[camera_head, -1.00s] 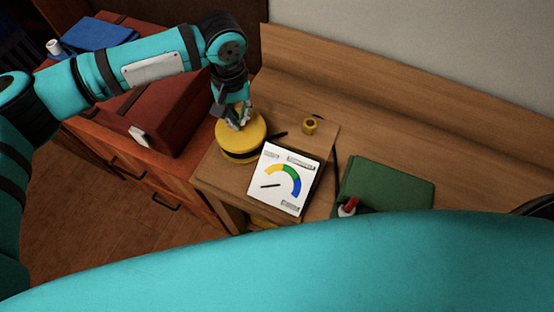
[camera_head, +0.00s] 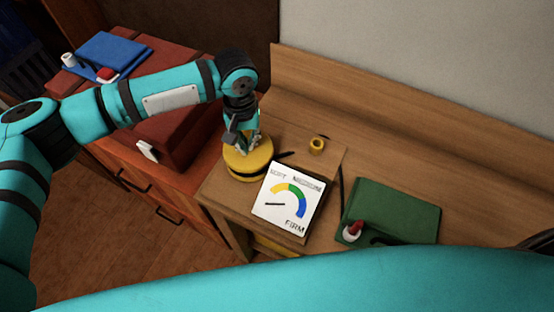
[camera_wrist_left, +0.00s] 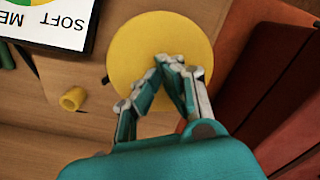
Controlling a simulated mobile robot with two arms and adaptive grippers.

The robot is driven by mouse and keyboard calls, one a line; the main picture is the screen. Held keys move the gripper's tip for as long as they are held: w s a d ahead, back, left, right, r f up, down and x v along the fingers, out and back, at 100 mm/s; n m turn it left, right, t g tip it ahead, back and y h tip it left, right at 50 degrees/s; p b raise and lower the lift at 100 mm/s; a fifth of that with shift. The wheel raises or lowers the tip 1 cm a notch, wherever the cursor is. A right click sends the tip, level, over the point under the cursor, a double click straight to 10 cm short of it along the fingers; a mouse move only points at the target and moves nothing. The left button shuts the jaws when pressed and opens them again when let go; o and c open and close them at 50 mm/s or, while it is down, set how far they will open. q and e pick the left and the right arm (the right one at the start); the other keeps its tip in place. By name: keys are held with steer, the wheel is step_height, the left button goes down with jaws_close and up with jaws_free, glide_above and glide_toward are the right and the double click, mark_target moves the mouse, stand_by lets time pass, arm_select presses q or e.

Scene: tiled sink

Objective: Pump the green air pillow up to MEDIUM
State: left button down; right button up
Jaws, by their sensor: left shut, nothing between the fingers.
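The green air pillow (camera_head: 398,208) lies flat on the wooden bench at the right, with a red-and-white valve (camera_head: 352,232) at its near left corner. A round yellow pump (camera_head: 248,166) with a black band stands on the bench left of the white gauge (camera_head: 290,197). The gauge has a yellow, green and blue arc marked SOFT, MEDIUM and FIRM; its black needle points left, near the start of the yellow. My left gripper (camera_head: 250,150) is shut and empty, fingertips over the pump's top (camera_wrist_left: 150,45); I cannot tell whether they touch. My right gripper is out of view.
A small yellow ring (camera_head: 317,145) stands behind the gauge. A blue pillow (camera_head: 112,52) and a large red block-like thing (camera_head: 185,140) are on the left. A raised wooden back (camera_head: 400,120) runs behind the bench. My teal body part fills the front.

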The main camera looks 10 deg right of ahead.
arm_select(q)
steer(key=shift+f, duration=0.55)
steer(key=shift+s+f, duration=0.1)
steer(key=shift+f, duration=0.65)
step_height(320, 180, up, 6)
steer(key=p, duration=0.6)
steer(key=shift+f, duration=0.25)
steer(key=shift+f+b, duration=0.5)
steer(key=shift+f, duration=1.55)
